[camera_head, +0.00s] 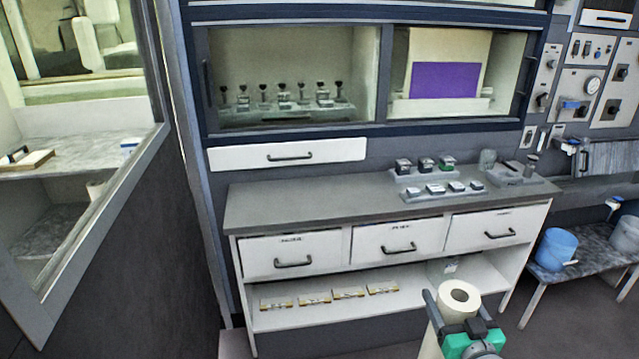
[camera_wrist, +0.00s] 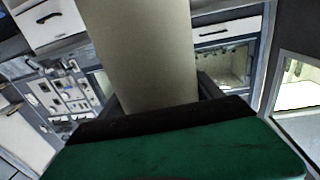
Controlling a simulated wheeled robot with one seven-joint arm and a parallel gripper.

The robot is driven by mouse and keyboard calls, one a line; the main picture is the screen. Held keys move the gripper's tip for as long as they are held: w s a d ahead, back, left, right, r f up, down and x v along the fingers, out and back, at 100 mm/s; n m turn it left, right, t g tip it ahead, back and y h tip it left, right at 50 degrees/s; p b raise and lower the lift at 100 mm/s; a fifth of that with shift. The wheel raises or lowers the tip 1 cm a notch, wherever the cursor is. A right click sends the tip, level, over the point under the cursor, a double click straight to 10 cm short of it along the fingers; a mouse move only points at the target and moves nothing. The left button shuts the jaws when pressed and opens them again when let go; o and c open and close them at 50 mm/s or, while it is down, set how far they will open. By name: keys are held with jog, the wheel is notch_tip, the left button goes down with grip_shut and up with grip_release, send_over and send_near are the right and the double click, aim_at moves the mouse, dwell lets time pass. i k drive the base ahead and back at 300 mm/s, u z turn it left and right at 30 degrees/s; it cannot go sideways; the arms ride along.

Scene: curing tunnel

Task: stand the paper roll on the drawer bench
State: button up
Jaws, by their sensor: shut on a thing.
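The paper roll (camera_head: 459,297) is white with a brown core, seen from above near the bottom of the head view. My gripper (camera_head: 446,304) is shut on it, with a finger at its left side. The roll stands roughly upright in the head view, in front of the bench. In the wrist view the roll (camera_wrist: 148,60) fills the upper middle, between the dark fingers. The drawer bench (camera_head: 300,205) has a grey top, three white drawers and an open shelf below. The roll is apart from the bench top, lower and nearer in the picture.
The left half is clear. A blue bucket (camera_head: 555,249) stands on a low table at right. A windowed wall is at left.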

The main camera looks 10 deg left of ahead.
aim_at(325, 198)
jog(key=i, duration=1.15)
jog(key=u, duration=2.1)
jog(key=i, duration=0.4)
jog(key=u, duration=0.3)
